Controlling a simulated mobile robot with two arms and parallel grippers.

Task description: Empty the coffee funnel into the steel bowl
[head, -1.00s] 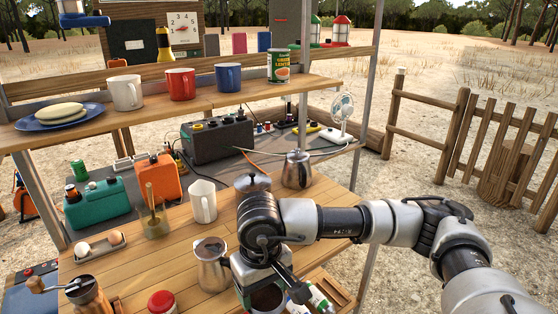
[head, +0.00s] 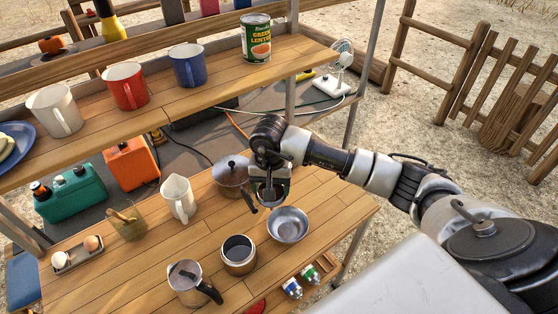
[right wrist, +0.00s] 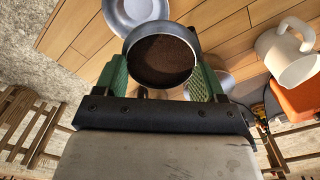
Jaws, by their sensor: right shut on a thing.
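My right gripper (head: 268,188) is shut on the coffee funnel (head: 267,196), above the wooden counter and just behind the steel bowl (head: 288,232). In the right wrist view, its green fingers (right wrist: 161,82) grip the round metal funnel (right wrist: 131,42) from both sides. Dark brown coffee grounds (right wrist: 160,60) fill it. The steel bowl (right wrist: 128,12) shows past the funnel at the top of that view, and its visible inside looks empty. In the head view the bowl stands upright on the counter, apart from the funnel. My left gripper is not in view.
An open metal pot base (head: 238,262) and a steel pot with a black handle (head: 187,284) stand left of the bowl. A lidded pot (head: 229,176) and a white jug (head: 178,200) stand behind. A shelf (head: 200,100) with mugs runs above the counter's back.

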